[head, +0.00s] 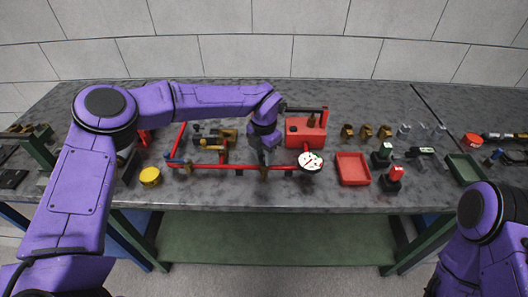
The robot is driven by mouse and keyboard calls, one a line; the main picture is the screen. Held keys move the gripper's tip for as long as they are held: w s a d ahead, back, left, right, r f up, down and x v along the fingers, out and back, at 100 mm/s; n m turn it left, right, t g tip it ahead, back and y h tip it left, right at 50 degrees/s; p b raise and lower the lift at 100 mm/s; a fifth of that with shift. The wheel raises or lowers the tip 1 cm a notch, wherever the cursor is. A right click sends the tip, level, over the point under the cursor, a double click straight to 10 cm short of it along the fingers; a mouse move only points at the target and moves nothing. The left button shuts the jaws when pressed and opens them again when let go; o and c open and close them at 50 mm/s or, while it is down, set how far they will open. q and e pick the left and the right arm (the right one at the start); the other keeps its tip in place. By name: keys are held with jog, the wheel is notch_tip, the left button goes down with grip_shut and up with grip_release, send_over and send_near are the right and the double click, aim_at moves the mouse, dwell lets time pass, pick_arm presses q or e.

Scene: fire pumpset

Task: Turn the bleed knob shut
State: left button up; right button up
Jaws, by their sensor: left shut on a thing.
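My left gripper (264,154) reaches down over the red pipe (225,166) on the workbench, left of the white round gauge (310,161). It is shut on a small part at the pipe, which I take to be the bleed knob. The fingers hide the knob, so its turn position cannot be seen. A small brass-coloured fitting (263,173) shows on the pipe just below the fingertips. My right arm shows at the lower right, but its gripper is out of view.
A red pump box (305,132) stands behind the gauge. A red tray (353,168), a green tray (465,167) and several brass fittings lie to the right. A yellow round part (150,175) sits at the left. The bench's (330,200) front strip is mostly clear.

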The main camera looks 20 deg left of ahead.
pick_arm(q)
jog(key=shift+m, duration=0.3)
dwell(0.4)
jog(key=o, duration=1)
jog(key=shift+o, duration=0.2)
notch_tip(320, 180, up, 11)
jog(key=b, duration=0.2)
jog(key=shift+f, duration=0.15)
